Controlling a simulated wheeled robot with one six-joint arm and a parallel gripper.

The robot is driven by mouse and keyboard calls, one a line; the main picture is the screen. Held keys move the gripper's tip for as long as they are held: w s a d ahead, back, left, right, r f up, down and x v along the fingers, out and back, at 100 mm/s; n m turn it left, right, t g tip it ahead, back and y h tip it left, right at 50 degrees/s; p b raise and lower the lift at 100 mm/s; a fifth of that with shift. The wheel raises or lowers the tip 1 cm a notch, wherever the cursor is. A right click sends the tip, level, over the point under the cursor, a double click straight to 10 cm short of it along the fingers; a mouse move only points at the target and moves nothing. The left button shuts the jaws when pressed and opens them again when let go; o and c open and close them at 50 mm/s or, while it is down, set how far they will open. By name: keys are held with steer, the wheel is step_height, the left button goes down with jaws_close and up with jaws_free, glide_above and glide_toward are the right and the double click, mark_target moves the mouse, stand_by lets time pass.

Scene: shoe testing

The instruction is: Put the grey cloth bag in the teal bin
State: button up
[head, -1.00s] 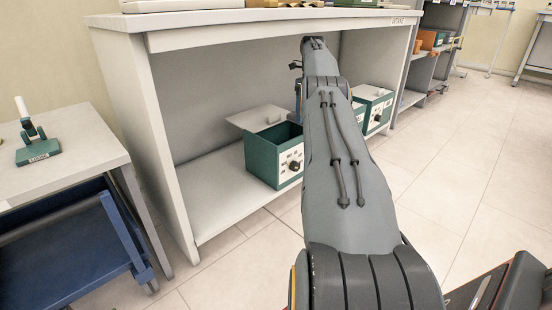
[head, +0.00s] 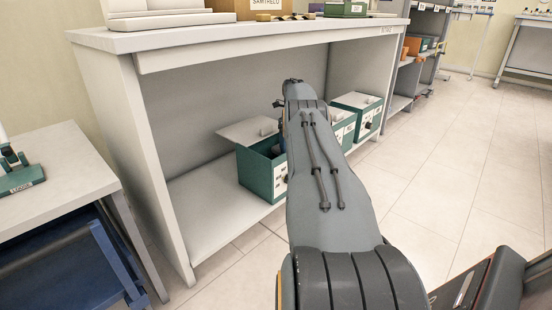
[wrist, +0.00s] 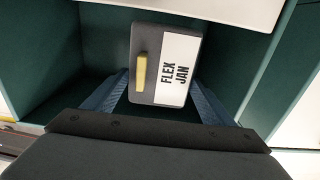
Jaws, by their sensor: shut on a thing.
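The grey bag (wrist: 150,50), dark and flat-faced with a white label reading "FLEX JAN" and a small yellow tab, sits between the blue fingers of my gripper (wrist: 160,92) in the wrist view. My gripper is shut on it. Teal walls of an open bin (wrist: 52,60) surround bag and fingers; whether the bag touches the floor I cannot tell. In the head view the teal bin (head: 256,178) stands on the lower shelf with its pale lid raised. My arm hides most of the gripper and the bag there.
More teal boxes with white fronts (head: 357,112) stand to the right on the same shelf (head: 205,215). The bench top (head: 200,38) overhangs the bin. A side table (head: 50,185) with a blue cart under it is at left.

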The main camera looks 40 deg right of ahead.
step_height(320, 180, down, 2)
steer(key=shift+f, duration=0.1)
steer(key=shift+w+a+r, duration=0.1)
steer(key=shift+a+r, duration=0.1)
steer(key=shift+a, duration=0.15)
steer(key=shift+w+a+r+p, duration=0.15)
steer(key=shift+a+p, duration=0.5)
steer(key=shift+a, duration=0.2)
steer(key=shift+w+a, duration=0.2)
steer(key=shift+a, duration=0.8)
steer(key=a, duration=0.1)
steer(key=a+f+b, duration=0.1)
steer(key=a, duration=0.1)
steer(key=shift+w+a+f, duration=0.2)
steer(key=shift+w+f, duration=0.05)
steer(key=shift+w, duration=0.05)
steer(key=shift+f+b, duration=0.35)
steer(key=shift+f, duration=0.05)
steer(key=shift+f, duration=0.25)
